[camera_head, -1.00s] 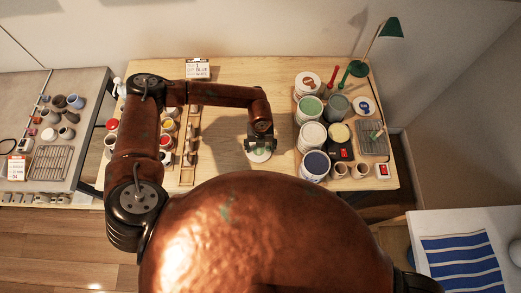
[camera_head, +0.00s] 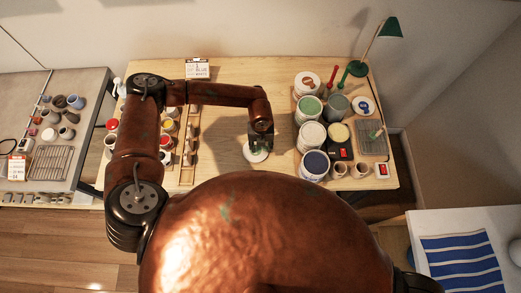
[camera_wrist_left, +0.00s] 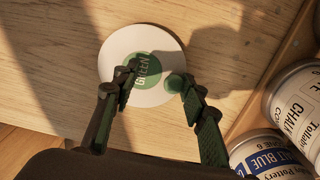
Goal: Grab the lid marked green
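The lid marked green is a flat white disc with a green centre reading "GREEN". It lies on the wooden table in the left wrist view (camera_wrist_left: 118,47), and its pale rim shows below my gripper in the head view (camera_head: 255,156). My left gripper (camera_wrist_left: 155,76) is open above the lid. One fingertip overlaps the green centre, the other is near the lid's right part, beside a small rounded green shape that I cannot identify. I cannot tell whether the fingers touch the lid. My right gripper is not in view.
Several paint cans stand to the right, including one marked blue (camera_wrist_left: 268,158) and a chalk one (camera_wrist_left: 296,105). A wooden rack (camera_head: 188,176) with small jars is on the left.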

